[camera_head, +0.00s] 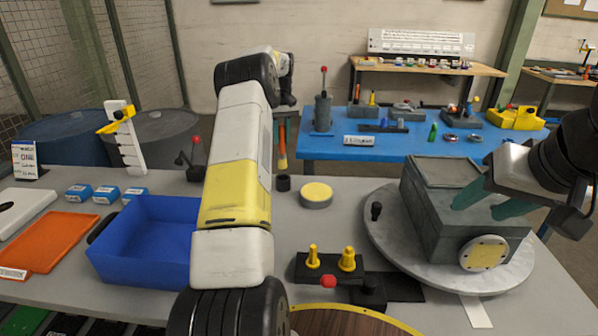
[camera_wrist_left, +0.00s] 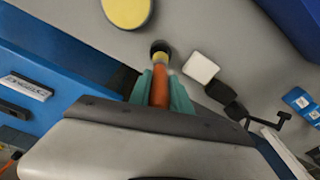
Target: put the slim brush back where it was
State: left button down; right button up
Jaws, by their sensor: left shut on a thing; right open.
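The slim brush (camera_head: 282,152) has an orange handle with a pale lower part. My left gripper (camera_head: 284,135) is shut on its handle and holds it about upright, tip down. The handle also shows between the teal fingers in the left wrist view (camera_wrist_left: 160,88). A small black round holder (camera_head: 283,183) stands on the grey table just below the brush tip; it also shows in the left wrist view (camera_wrist_left: 160,47). I cannot tell whether the tip is inside it or just above. My right gripper (camera_head: 490,204) is open at the dark grey housing (camera_head: 460,200).
The housing sits on a round turntable (camera_head: 390,240). A yellow-topped disc (camera_head: 316,194) stands right of the holder. A blue bin (camera_head: 140,245) and orange tray (camera_head: 50,240) lie left. A black block with yellow pegs (camera_head: 330,268) is in front. A blue table (camera_head: 400,145) stands behind.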

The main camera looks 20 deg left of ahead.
aim_at(282, 154)
pick_arm(q)
notch_tip(282, 154, down, 5)
jog(key=shift+w+r, duration=0.15)
jog(key=shift+f, duration=2.6)
jog(key=c, duration=1.2)
grip_release()
jog(key=shift+r, duration=0.1)
